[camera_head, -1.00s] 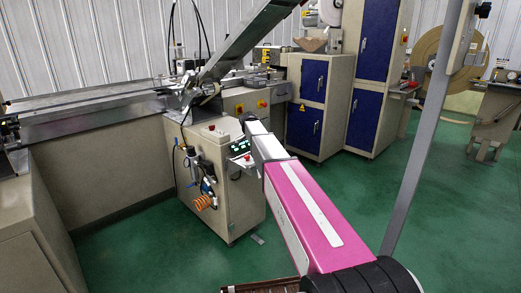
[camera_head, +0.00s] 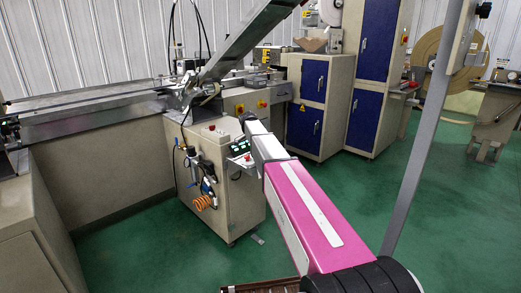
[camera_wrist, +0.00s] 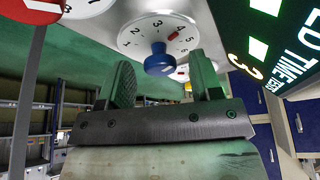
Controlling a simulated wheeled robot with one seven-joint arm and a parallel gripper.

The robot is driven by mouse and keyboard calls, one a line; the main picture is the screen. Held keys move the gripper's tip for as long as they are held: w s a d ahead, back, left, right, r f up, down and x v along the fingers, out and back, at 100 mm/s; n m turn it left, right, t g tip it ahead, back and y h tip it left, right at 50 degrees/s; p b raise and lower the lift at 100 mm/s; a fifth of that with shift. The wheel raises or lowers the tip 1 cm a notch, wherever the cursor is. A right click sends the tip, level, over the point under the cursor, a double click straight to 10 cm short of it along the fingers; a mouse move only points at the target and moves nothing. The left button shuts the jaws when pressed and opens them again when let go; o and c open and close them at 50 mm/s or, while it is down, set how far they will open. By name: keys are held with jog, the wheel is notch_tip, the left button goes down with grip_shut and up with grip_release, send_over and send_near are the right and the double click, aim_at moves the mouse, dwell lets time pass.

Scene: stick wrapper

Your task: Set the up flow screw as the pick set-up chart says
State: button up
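In the wrist view a blue knob (camera_wrist: 159,62) stands on a round white dial (camera_wrist: 150,32) numbered around its edge. A red pointer mark on the dial lies close to the 4. No label names this knob as the up flow screw. My gripper (camera_wrist: 163,78) is open, one finger to each side of the knob in the picture, with gaps between; contact is not visible. In the head view my arm reaches to the control panel (camera_head: 242,158) on the beige machine cabinet (camera_head: 225,195); the fingertips are too small to make out. No set-up chart is readable.
A lit display (camera_wrist: 275,40) showing a 3 is at the right.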

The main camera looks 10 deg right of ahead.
jog(key=w+v, duration=0.1)
jog(key=v, duration=0.9)
jog(key=shift+s+r, duration=0.4)
jog(key=shift+s, duration=0.05)
jog(key=shift+s+a, duration=0.1)
jog(key=shift+a, duration=0.05)
